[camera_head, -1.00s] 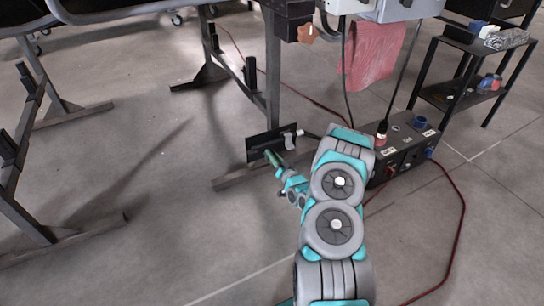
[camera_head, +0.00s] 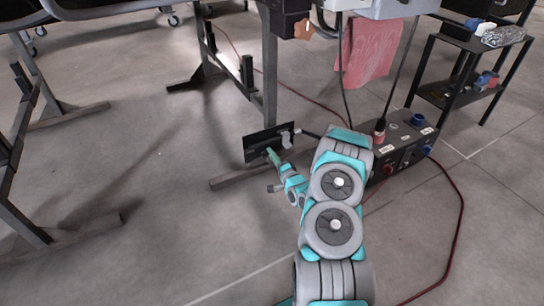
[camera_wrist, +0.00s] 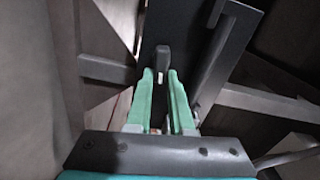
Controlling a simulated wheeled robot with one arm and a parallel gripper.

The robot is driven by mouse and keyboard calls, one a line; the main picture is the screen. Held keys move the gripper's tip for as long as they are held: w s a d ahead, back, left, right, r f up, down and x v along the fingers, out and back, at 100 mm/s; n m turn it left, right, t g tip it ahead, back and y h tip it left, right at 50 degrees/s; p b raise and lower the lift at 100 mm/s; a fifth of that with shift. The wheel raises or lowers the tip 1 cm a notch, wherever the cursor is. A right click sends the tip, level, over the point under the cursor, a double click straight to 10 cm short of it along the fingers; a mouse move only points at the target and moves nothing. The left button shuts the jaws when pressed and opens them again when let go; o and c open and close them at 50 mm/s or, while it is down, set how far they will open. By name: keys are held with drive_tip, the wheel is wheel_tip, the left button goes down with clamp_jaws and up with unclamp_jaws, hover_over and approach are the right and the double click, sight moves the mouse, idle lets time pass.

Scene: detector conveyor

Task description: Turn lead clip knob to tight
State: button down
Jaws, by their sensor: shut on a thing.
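The lead clip knob (camera_wrist: 163,62) is a small grey bar with a white mark at its near end, standing out from a dark plate (camera_wrist: 190,30). In the head view the black plate (camera_head: 252,155) is low by a table leg; the knob is too small to make out there. My gripper (camera_wrist: 160,76) has its green fingertips on either side of the knob's near end, shut on it. In the head view my gripper (camera_head: 270,152) reaches the front of the plate. The exact contact at the fingertips is hard to see.
A grey fitting with a cable (camera_head: 287,139) is on the plate's right side. A black box with coloured sockets (camera_head: 405,140) stands right of my arm, with a red cable (camera_head: 462,215) on the floor. A red cloth (camera_head: 368,52) hangs behind.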

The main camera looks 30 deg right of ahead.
drive_tip(key=shift+d+f+m, duration=0.1)
drive_tip(key=shift+f+m, duration=0.05)
drive_tip(key=shift+m, duration=0.65)
drive_tip(key=c, duration=0.8)
unclamp_jaws()
drive_tip(key=s+p, duration=0.1)
drive_tip(key=s, duration=0.6)
drive_tip(key=shift+s, duration=0.35)
drive_tip(key=shift+d, duration=0.1)
